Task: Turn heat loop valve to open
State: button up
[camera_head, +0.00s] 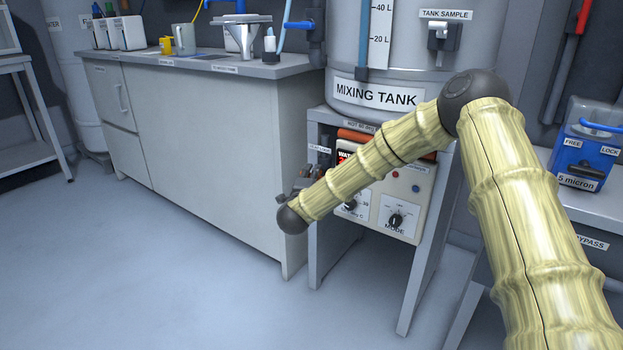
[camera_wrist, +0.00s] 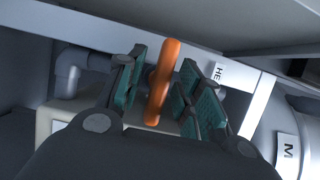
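An orange handle (camera_wrist: 162,82), apparently the heat loop valve's lever, stands between my fingers in the wrist view. My gripper (camera_wrist: 163,62) has teal pads on both sides of this handle, with a narrow gap visible on the left. Contact on the right side is unclear. A partly hidden label starting "HE" (camera_wrist: 218,73) is on the pale rail just right of the fingers. In the head view, my gripper (camera_head: 303,178) is mostly hidden behind my arm, by the left side of the heater stand. An orange bar (camera_head: 354,135) shows under the mixing tank.
The mixing tank (camera_head: 410,60) stands on a grey frame (camera_head: 316,220) over a control box (camera_head: 406,213) with knobs. A counter (camera_head: 215,120) is close on the left. A blue filter unit (camera_head: 585,150) is at right. The floor in front is clear.

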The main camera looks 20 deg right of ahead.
grip_shut()
jog(key=shift+a, duration=0.1)
jog(key=shift+r+p, duration=0.1)
jog(key=shift+p, duration=0.4)
jog(key=n+p, duration=0.1)
jog(key=p, duration=0.1)
jog(key=g+p, duration=0.1)
jog(key=p, duration=0.1)
jog(key=shift+r+n, duration=0.25)
jog(key=shift+n, duration=0.15)
jog(key=n+g+p, duration=0.1)
jog(key=n+p, duration=0.2)
jog(key=p, duration=0.5)
jog(key=shift+n+g+p, duration=0.3)
jog(key=shift+n+g, duration=0.1)
jog(key=n+g+p, duration=0.1)
jog(key=n+p, duration=0.1)
jog(key=p, duration=0.2)
jog(key=n+g+p, duration=0.1)
jog(key=n+p, duration=0.1)
jog(key=p, duration=0.3)
jog(key=shift+s+f+g+h, duration=0.1)
jog(key=shift+g+h, duration=0.2)
jog(key=shift+f+n+g+h+p, duration=0.25)
jog(key=shift+n+g+p, duration=0.25)
jog(key=shift+n+p, duration=0.4)
jog(key=shift+f+n+g+h+p, duration=0.1)
jog(key=shift+n+g+h+p, duration=0.15)
jog(key=shift+n+g+p, duration=0.45)
jog(key=shift+p, duration=0.3)
